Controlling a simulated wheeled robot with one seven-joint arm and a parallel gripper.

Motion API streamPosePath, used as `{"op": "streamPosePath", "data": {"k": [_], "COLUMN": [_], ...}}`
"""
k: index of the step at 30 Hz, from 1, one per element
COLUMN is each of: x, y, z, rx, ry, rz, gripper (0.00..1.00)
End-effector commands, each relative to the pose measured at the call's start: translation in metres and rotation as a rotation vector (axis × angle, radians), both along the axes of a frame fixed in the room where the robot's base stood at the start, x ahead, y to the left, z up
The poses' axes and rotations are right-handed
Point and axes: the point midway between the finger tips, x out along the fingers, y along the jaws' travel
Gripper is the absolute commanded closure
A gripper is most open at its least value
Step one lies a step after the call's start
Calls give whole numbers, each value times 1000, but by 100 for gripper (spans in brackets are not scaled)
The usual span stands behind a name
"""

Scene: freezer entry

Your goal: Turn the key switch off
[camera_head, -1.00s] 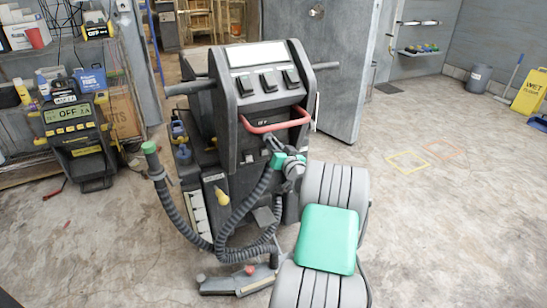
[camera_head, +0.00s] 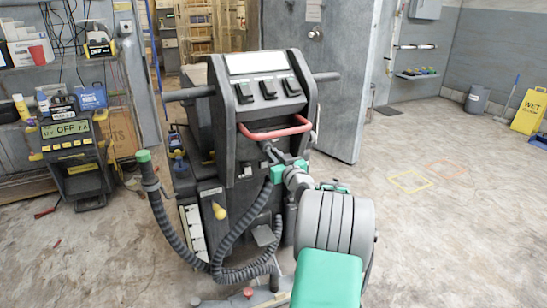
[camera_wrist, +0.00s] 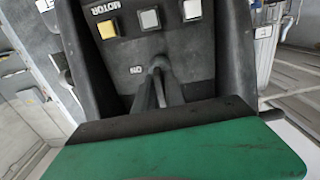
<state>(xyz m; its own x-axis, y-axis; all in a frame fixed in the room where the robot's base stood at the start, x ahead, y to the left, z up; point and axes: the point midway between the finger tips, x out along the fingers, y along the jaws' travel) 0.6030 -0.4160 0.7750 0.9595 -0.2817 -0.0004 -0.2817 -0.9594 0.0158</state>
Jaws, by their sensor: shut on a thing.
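A dark floor machine (camera_head: 232,120) stands upright in the head view, with a sloped panel of three switches and a red bar handle (camera_head: 275,132) below it. The key switch (camera_wrist: 156,64) shows as a small grey knob in the wrist view, beside an ON label, below a row of square buttons. My gripper (camera_wrist: 158,80) is shut on the key switch, its dark fingers meeting at the knob. In the head view my gripper (camera_head: 268,150) reaches in just under the red bar and partly hides the switch.
A grey ribbed hose (camera_head: 180,235) with a green end hangs at the machine's left. A charger reading OFF (camera_head: 70,150) stands by the shelves at left. A large grey door (camera_head: 315,90) is behind the machine. The concrete floor at right is mostly open, with a yellow wet-floor sign (camera_head: 530,110) far off.

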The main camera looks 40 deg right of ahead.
Motion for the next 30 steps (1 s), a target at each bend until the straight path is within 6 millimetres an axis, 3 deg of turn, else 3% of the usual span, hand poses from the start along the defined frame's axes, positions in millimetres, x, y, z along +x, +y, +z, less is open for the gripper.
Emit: {"op": "streamPosePath", "data": {"k": [4, 5, 11, 20, 30], "x": [0, 0, 0, -7, -67], "y": [0, 0, 0, 0, 18], "z": [0, 0, 0, 1, 1], "rx": [0, 1, 1, 1, 2], "ry": [1, 1, 0, 0, 0], "rz": [1, 1, 0, -3, -3], "gripper": [100, 84, 69, 69, 69]}}
